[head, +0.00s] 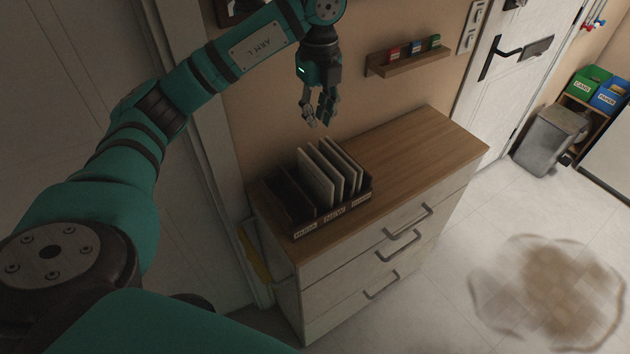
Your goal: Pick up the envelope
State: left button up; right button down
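Several pale, flat, envelope-like pieces (316,178) stand upright in a dark sorter (297,231) with labelled front slots. The sorter is on the left end of a wooden-topped dresser. I cannot tell which piece, if any, is the envelope. My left gripper (318,123) hangs fingers down above the back of the dresser top, behind and above the sorter. Its fingers are apart with nothing visible between them, and it appears clear of the pieces. My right gripper is not in view.
The dresser top (420,150) is bare right of the sorter. A wall shelf (410,62) with small coloured boxes is right of my gripper. A yellow item (255,257) is beside the dresser's left side. A brown stain (550,290) marks the floor; a grey bin (548,140) stands behind.

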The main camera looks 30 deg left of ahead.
pick_arm(q)
jog(key=p, duration=0.3)
send_over(317, 168)
jog(key=f, duration=0.9)
jog(key=shift+s+d+f, duration=0.1)
jog(key=shift+s+d, duration=0.1)
jog(key=shift+f+p, duration=0.5)
jog(key=shift+p, duration=0.1)
notch_tip(317, 168, down, 4)
jog(key=shift+w+a+r+p, duration=0.15)
jog(key=shift+p, duration=0.95)
jog(key=shift+f, duration=0.45)
grip_shut()
